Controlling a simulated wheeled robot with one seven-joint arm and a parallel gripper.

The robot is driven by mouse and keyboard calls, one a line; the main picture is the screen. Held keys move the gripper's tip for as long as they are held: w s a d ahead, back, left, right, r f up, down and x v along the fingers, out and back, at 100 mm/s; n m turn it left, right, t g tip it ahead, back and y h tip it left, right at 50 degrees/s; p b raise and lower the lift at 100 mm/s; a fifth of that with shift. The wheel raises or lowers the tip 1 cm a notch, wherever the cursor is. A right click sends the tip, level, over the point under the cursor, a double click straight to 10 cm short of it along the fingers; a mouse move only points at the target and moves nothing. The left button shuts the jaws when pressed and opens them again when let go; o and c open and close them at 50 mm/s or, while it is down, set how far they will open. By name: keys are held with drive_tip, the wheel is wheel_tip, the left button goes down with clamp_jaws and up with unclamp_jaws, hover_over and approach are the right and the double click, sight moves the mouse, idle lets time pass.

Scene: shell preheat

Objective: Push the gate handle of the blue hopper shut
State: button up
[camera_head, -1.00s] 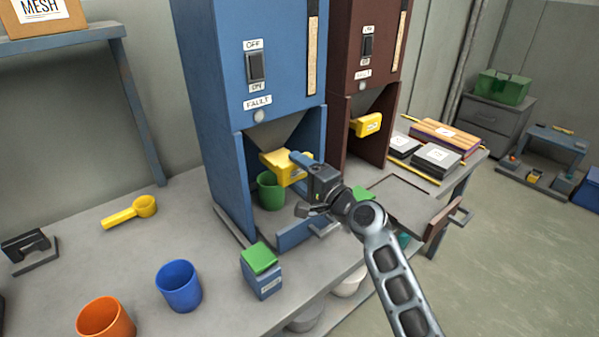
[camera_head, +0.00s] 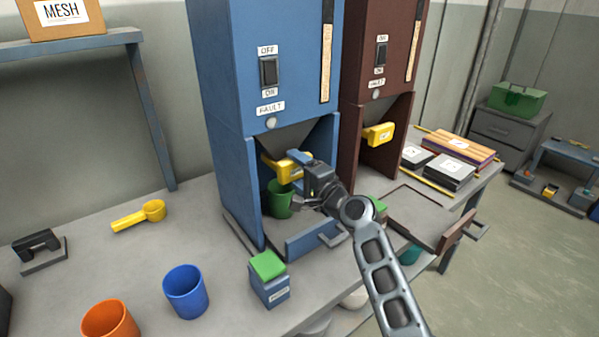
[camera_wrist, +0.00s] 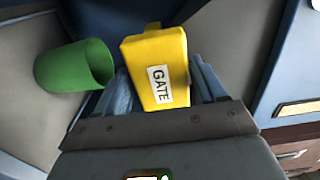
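The blue hopper (camera_head: 229,120) stands on the bench with an OFF/ON switch and a FAULT lamp on its front. Its yellow gate handle (camera_head: 288,168) sits under the cone in the open bay. In the wrist view the handle, marked GATE (camera_wrist: 155,65), lies between my two fingers. My gripper (camera_head: 299,180) is at the handle with its fingers spread on either side. Whether either finger touches the handle is unclear. A green cup (camera_head: 279,200) stands in the bay below the handle, and it also shows in the wrist view (camera_wrist: 72,67).
A brown hopper (camera_head: 370,65) with its own yellow handle (camera_head: 379,134) stands to the right. An open tray (camera_head: 400,225) lies right of my arm.

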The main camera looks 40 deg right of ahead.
drive_tip(key=shift+o, duration=1.1)
drive_tip(key=shift+s, duration=0.2)
drive_tip(key=s, duration=0.7)
drive_tip(key=shift+s+b, duration=0.3)
